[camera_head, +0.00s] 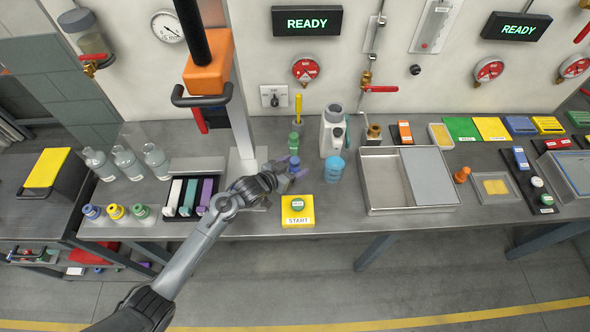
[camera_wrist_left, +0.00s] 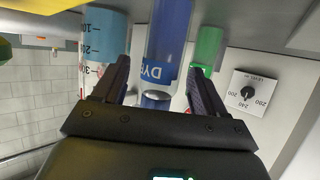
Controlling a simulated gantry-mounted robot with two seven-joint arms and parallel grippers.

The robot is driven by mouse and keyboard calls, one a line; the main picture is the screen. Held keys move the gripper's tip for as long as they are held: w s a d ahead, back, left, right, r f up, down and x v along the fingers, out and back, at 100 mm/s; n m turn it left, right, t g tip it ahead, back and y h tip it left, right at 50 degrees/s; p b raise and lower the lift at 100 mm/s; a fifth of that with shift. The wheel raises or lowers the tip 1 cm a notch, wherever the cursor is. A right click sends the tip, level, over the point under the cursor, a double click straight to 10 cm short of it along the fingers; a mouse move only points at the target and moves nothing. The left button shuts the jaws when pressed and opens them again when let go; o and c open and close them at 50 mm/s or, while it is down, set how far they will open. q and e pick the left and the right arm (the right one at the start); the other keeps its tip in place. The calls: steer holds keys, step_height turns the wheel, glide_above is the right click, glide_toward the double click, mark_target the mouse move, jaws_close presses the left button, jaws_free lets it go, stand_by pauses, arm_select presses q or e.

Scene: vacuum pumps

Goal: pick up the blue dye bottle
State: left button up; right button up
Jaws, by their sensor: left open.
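The blue dye bottle (camera_wrist_left: 168,35) stands between the two fingers of my left gripper (camera_wrist_left: 160,68) in the left wrist view, its label partly readable as "DY". The fingers are apart, with gaps showing beside the bottle. In the head view my left gripper (camera_head: 288,174) reaches the bench behind the yellow START button, and the blue bottle (camera_head: 294,161) shows only in part at its fingertips. My right gripper is in neither view.
A green bottle (camera_head: 294,142) stands just behind the blue one. A blue graduated container (camera_head: 335,170) stands close to the right. The yellow START box (camera_head: 298,219) is in front. A metal tray (camera_head: 382,205) lies farther right. A rack with coloured pieces (camera_head: 168,210) is left.

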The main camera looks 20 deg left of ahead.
arm_select(q)
steer(key=shift+w+d+f, duration=0.1)
steer(key=shift+w+f, duration=0.05)
steer(key=shift+w, duration=0.15)
steer(key=c, duration=1.1)
steer(key=shift+c, duration=0.2)
